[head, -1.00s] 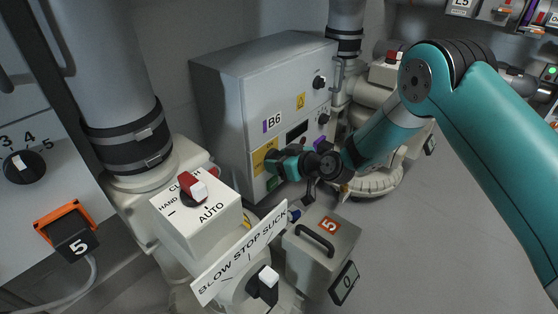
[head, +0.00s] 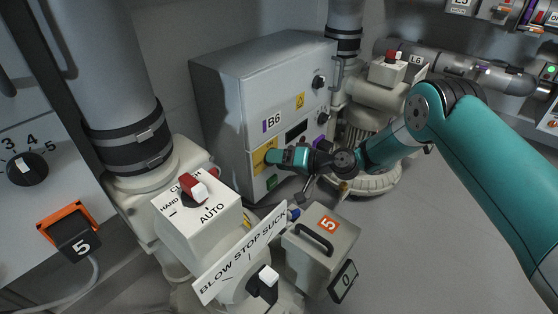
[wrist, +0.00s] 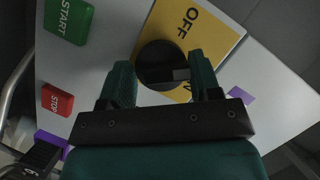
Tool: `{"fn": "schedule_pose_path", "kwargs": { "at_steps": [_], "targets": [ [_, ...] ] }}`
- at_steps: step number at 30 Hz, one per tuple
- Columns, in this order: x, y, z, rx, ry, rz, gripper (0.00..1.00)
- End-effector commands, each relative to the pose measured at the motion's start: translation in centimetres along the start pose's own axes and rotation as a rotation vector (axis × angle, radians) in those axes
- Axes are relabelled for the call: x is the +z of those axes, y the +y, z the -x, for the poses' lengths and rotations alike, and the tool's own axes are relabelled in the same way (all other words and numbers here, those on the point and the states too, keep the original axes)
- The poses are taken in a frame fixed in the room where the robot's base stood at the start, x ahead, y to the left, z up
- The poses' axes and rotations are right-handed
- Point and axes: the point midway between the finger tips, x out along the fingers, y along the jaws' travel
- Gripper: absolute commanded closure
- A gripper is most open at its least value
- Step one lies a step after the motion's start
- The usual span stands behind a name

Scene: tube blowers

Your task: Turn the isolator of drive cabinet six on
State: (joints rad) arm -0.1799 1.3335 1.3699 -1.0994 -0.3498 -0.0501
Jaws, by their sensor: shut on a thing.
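Drive cabinet B6 (head: 240,95) is the grey box against the wall, with a yellow isolator plate (head: 258,158) low on its front. In the wrist view the plate (wrist: 225,35) reads OFF, and a second word is mostly hidden by a finger. The round black isolator knob (wrist: 152,60) sits on the plate, with a pale mark pointing right, nearer the half-hidden word. My gripper (wrist: 161,68) is shut on the knob, one finger on each side. In the head view my gripper (head: 272,157) reaches the plate and hides the knob.
A green START button (wrist: 68,20) and a red STOP button (wrist: 57,100) are beside the plate. In front stand a blower with a BLOW STOP SUCK plate (head: 243,255), a grey box marked 5 (head: 335,240) and a HAND AUTO switch box (head: 205,225).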

Motion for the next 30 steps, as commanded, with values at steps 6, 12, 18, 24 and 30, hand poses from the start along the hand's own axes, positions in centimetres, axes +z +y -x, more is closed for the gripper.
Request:
{"fn": "schedule_pose_path", "kwargs": {
  "at_steps": [6,12,18,24,30],
  "targets": [
    [0.24,0.15,-0.07,-0.082,-0.004,-0.19,0.66],
    [0.22,0.21,-0.07,-0.151,-0.003,-0.354,0.66],
    [0.2,0.19,-0.08,-0.206,-0.004,-0.487,0.66],
    [0.14,0.14,-0.09,-0.244,-0.003,-0.579,0.66],
    [0.08,0.08,-0.08,-0.263,-0.003,-0.627,0.66]
  ]
}}
